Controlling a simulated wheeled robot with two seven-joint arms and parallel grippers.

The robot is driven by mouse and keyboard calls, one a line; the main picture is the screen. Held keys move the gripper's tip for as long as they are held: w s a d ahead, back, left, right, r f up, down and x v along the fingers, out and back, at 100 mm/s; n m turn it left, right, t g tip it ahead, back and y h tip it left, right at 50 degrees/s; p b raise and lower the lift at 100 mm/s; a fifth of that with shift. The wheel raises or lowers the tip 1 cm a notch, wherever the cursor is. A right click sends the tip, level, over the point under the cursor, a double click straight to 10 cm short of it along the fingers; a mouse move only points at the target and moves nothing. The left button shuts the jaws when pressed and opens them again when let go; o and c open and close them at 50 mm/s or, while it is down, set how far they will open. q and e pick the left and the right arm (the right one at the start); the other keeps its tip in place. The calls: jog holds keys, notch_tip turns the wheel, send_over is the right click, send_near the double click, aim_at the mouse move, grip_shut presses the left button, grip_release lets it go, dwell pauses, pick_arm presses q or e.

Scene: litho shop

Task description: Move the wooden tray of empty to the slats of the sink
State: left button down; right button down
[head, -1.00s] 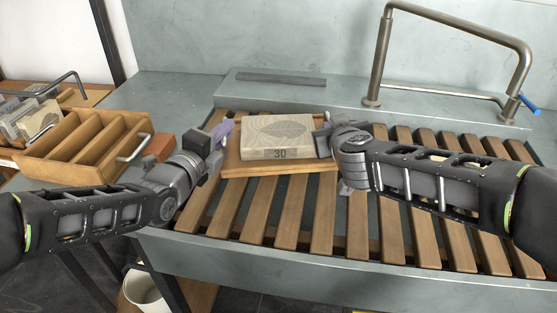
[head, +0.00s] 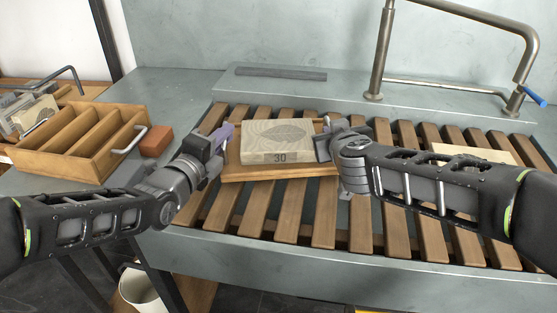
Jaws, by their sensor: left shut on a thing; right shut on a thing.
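A shallow wooden tray (head: 275,172) bears a pale stone block (head: 279,142) marked 30. It is over the left part of the sink's wooden slats (head: 331,215); whether it touches them I cannot tell. My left gripper (head: 224,138) is shut on the tray's left end. My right gripper (head: 322,138) is shut on its right end. The gripped parts are mostly hidden by the grippers. A wooden box with empty compartments (head: 75,165) and a metal handle stands on the counter to the left.
A reddish-brown block (head: 155,142) lies between the box and my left gripper. A pale slab (head: 470,153) lies on the right slats, partly behind my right arm. A metal tap frame (head: 381,50) rises at the back. A dark bar (head: 281,72) lies on the back ledge.

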pick_arm(q)
jog(key=shift+f+b, duration=0.35)
jog(key=shift+b, duration=0.1)
pick_arm(e)
jog(key=shift+f, duration=0.45)
pick_arm(q)
jog(key=c, duration=1.9)
grip_release()
jog(key=shift+f, duration=0.25)
pick_arm(e)
jog(key=c, duration=1.9)
grip_release()
jog(key=shift+f, duration=0.2)
pick_arm(q)
jog(key=shift+o, duration=0.7)
pick_arm(e)
jog(key=shift+o, duration=0.7)
jog(key=shift+r, duration=0.1)
pick_arm(q)
jog(key=shift+o, duration=1.4)
pick_arm(e)
jog(key=shift+o, duration=1.4)
pick_arm(q)
jog(key=shift+s, duration=0.1)
jog(key=v, duration=1.2)
pick_arm(e)
jog(key=shift+s, duration=0.15)
